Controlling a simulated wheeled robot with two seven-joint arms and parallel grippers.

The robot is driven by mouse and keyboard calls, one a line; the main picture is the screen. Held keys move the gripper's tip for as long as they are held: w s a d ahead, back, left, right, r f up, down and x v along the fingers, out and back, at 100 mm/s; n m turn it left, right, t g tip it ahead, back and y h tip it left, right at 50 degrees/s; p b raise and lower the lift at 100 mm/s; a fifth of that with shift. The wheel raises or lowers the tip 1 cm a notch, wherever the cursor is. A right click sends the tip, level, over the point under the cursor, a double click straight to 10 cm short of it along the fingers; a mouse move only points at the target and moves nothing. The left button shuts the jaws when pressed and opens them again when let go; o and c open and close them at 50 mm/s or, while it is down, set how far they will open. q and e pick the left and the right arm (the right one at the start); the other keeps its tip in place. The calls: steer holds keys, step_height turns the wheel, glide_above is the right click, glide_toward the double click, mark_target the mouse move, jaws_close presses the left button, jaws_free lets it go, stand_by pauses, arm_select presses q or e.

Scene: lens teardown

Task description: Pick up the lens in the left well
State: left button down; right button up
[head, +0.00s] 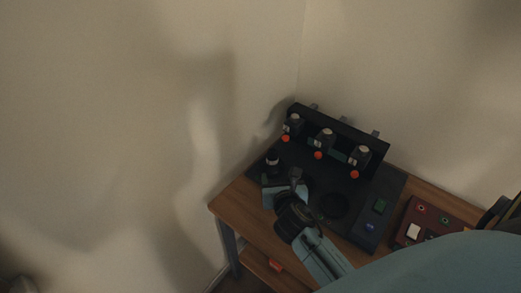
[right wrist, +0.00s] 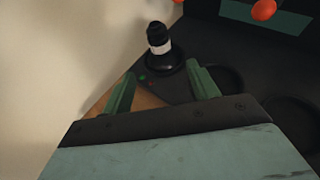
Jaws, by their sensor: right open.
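The lens (right wrist: 160,47) is a dark upright cylinder with a white band, standing on a wide round black base at the left end of the black board. In the head view the lens (head: 272,157) shows just beyond my right gripper (head: 281,180). In the right wrist view my right gripper (right wrist: 161,86) is open and empty. Its two green fingers point toward the lens, which stands beyond the fingertips and apart from them. The lens base hides the left well. My left gripper is in neither view.
The black board (head: 333,227) lies on a wooden table (head: 234,203) against the walls. A dark rack (head: 372,144) at its back carries several grey units with orange knobs (head: 318,155). Round wells (head: 334,205) lie right of the lens. A dark red box (head: 433,213) sits at right.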

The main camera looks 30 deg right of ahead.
mark_target(273, 163)
steer(key=b+x, duration=0.1)
steer(key=x, duration=0.5)
steer(key=shift+d+b, duration=0.15)
steer(key=shift+b, duration=0.15)
steer(key=shift+w+d+f, duration=0.15)
steer(key=shift+w+f, duration=0.05)
steer(key=shift+w, duration=0.05)
steer(key=shift+b+x, duration=0.4)
steer(key=shift+x, duration=0.75)
steer(key=shift+b+x, duration=0.4)
steer(key=shift+x, duration=0.8)
steer(key=shift+w+f, duration=0.1)
steer(key=shift+w, duration=0.4)
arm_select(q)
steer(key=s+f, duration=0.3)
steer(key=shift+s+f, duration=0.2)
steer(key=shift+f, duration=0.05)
arm_select(e)
steer(key=c, duration=1.2)
steer(key=shift+o, duration=0.2)
